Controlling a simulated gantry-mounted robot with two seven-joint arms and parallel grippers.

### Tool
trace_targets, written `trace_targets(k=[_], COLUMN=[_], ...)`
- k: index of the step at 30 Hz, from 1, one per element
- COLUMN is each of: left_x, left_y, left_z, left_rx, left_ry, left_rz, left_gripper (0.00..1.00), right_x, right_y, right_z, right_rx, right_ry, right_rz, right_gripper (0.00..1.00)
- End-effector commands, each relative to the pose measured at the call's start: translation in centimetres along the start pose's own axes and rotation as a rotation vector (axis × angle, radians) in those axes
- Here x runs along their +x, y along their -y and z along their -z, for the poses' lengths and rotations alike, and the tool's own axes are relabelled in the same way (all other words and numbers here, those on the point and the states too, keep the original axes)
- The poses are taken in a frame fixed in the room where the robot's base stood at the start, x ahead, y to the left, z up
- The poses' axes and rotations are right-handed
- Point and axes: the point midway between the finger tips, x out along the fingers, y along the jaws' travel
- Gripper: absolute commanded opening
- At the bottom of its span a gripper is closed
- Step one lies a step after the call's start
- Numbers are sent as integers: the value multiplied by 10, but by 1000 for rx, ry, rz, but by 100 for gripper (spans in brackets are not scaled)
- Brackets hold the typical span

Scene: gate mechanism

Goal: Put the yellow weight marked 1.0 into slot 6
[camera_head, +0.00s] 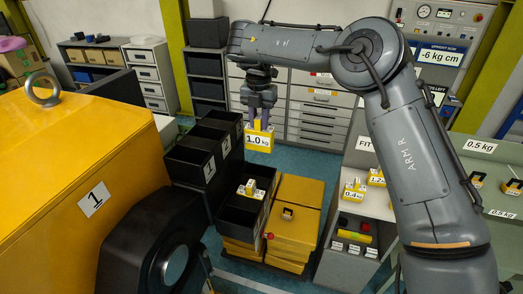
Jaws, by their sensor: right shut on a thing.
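The yellow weight marked 1.0 (259,141) hangs upright in the air, its white label facing me. My right gripper (260,121) comes down from above and is shut on the top of this weight. Black open bins (190,157) stand in a row just left of the weight, with small white number labels on their ends. A nearer black bin (237,217) holds a small weight with a pale top (249,187). My left gripper is not in view.
A yellow block with a handle (295,230) sits right of the bins. A grey cabinet (347,262) carries weights, including one marked 0.4 (353,192). A large yellow body marked 1 (95,199) fills the left. Drawers (315,115) stand behind the weight.

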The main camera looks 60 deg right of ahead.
Motion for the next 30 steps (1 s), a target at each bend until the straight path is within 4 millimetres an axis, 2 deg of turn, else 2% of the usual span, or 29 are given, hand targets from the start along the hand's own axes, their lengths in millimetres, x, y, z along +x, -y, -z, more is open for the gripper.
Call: trace_targets(k=[1, 7, 18, 22, 30], left_x=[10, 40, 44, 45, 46], left_y=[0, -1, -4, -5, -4], left_z=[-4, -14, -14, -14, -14], left_rx=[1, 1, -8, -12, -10], left_ry=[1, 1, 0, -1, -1], left_rz=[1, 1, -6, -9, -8], left_gripper=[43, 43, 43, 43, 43], right_x=[11, 51, 114, 126, 135], right_y=[0, 0, 0, -1, -1], right_z=[0, 0, 0, 0, 0], right_rx=[0, -1, 0, 0, 0], right_ry=[2, 2, 0, 1, 2], right_rz=[-2, -2, -3, -3, -3], right_gripper=[0, 0, 0, 0, 0])
